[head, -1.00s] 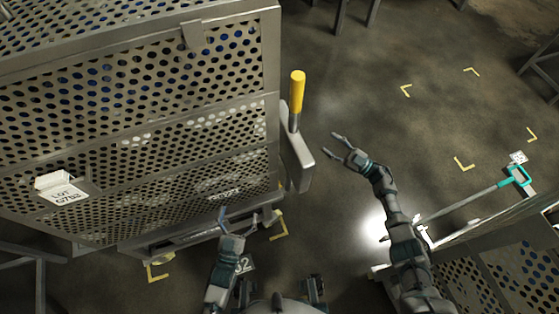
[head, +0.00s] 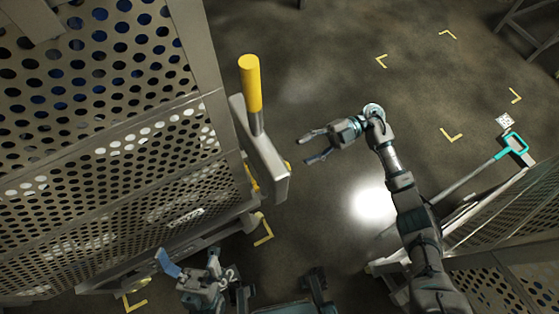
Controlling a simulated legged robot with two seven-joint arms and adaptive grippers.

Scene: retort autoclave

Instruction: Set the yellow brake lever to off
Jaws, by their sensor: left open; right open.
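The yellow brake lever (head: 249,84) stands up from a grey metal bracket (head: 262,158) on the right side of the perforated cart (head: 105,110). It tilts slightly left in the head view. My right gripper (head: 306,148) is open and empty, to the right of the bracket and below the yellow grip, with a gap between them. My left gripper (head: 188,262) is open and empty near the lower edge of the cart, well below the lever. Neither gripper touches the lever.
Yellow corner marks (head: 452,135) outline a bay on the open floor to the right. A second perforated cart (head: 500,225) with a teal-handled bar (head: 513,146) stands at the lower right. A metal frame (head: 530,30) is at the top right. The floor between the carts is clear.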

